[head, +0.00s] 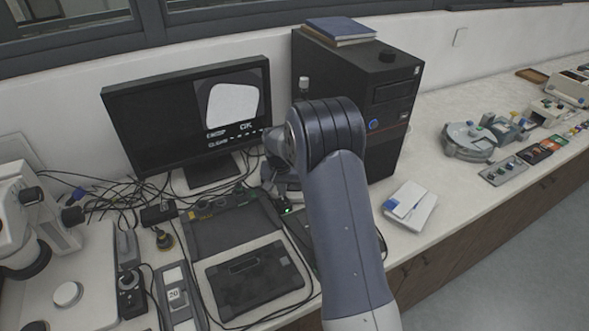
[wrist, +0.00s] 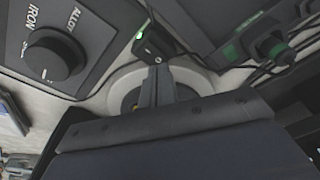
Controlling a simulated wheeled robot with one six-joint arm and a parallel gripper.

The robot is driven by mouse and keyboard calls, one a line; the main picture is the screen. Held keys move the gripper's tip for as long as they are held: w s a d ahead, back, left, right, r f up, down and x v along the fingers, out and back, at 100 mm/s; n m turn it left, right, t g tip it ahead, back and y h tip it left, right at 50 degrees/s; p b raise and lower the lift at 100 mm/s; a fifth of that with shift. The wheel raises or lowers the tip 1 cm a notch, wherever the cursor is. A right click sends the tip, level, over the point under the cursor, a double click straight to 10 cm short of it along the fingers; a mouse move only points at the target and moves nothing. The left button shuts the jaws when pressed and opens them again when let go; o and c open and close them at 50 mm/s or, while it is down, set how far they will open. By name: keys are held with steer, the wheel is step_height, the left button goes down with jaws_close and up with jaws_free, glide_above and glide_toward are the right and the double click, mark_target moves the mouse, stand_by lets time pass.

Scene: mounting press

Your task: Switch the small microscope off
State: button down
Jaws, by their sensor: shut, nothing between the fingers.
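The small microscope (head: 283,180) stands in front of the tower computer in the head view, mostly hidden behind my arm. A small green light (head: 287,210) glows low on its front side. In the wrist view, a pale round base (wrist: 203,80) lies below my gripper, and a small black switch box (wrist: 150,45) with a lit green light (wrist: 140,36) is just beyond the fingertips. My gripper (wrist: 157,72) is shut and empty, pointing at the box. I cannot tell whether the tips touch it. In the head view my gripper is hidden by my arm.
A monitor (head: 185,115) reading "OK" stands left, and a tower computer (head: 365,95) stands behind my arm. A dial panel (wrist: 60,50) and cables lie close beside my gripper. A larger white microscope (head: 30,225) is far left.

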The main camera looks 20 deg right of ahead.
steer(key=shift+f+b, duration=0.6)
steer(key=shift+f, duration=0.2)
stand_by(0.4)
steer(key=shift+r+p, duration=2)
steer(key=shift+r, duration=1.55)
steer(key=shift+f, duration=0.15)
step_height(320, 180, down, 7)
steer(key=b, duration=0.4)
steer(key=shift+r, duration=0.25)
